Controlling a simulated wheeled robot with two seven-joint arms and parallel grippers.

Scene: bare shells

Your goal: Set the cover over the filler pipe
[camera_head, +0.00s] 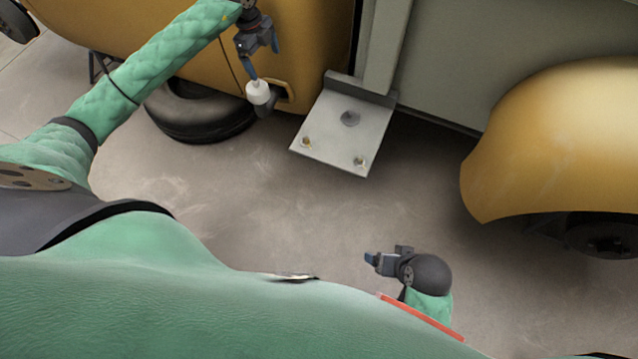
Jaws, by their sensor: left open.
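The white cover (258,91) sits at the end of the dark filler pipe (268,105), which comes out of a recess in the yellow truck body. The cover hides the pipe's mouth; I cannot tell how fully it is seated. My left gripper (265,63) is just above the cover in the picture, with its blue fingers spread apart. One fingertip is close to the cover's top edge; I cannot tell whether it touches. My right gripper (371,258) is low in the view, far from the pipe, with nothing visible in it; its finger gap is not clear.
A black tyre (200,112) is below and left of the pipe. A grey metal step plate (340,130) juts out to the right of the pipe. A yellow fender (560,135) is at the right. The concrete floor (250,210) between is clear.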

